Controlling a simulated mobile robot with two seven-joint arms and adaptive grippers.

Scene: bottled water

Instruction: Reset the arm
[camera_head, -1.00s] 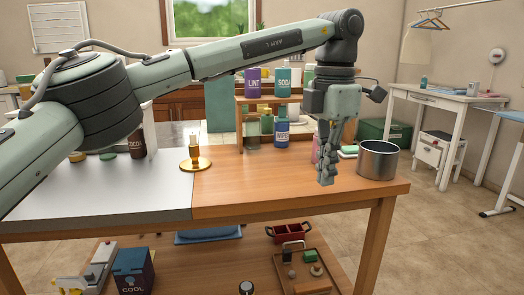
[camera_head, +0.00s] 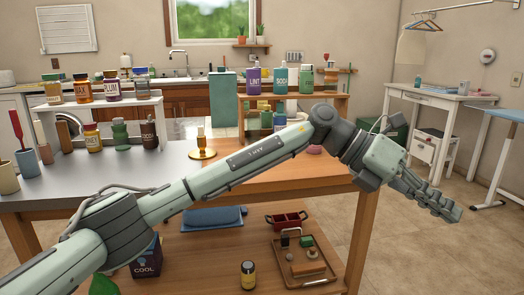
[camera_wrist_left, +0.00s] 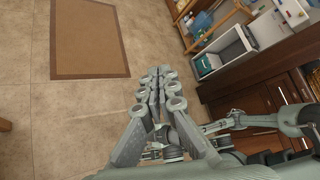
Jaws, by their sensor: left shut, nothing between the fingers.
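My left gripper (camera_head: 452,211) is at the end of my left arm, which crosses the head view from the lower left. It hangs out past the right end of the wooden table (camera_head: 300,178), over open floor. Its fingers are together with nothing between them. In the left wrist view the gripper (camera_wrist_left: 160,75) also shows shut and empty, above the tiled floor. My arm hides part of the table top and the place where the metal pot stood. My right gripper is not in view.
A brass candle holder (camera_head: 202,153) stands on the table behind my arm. A shelf with several jars (camera_head: 84,91) is at the left. A tray (camera_head: 300,279) lies on the lower shelf. A white side table (camera_head: 441,95) stands at the right. Floor between is free.

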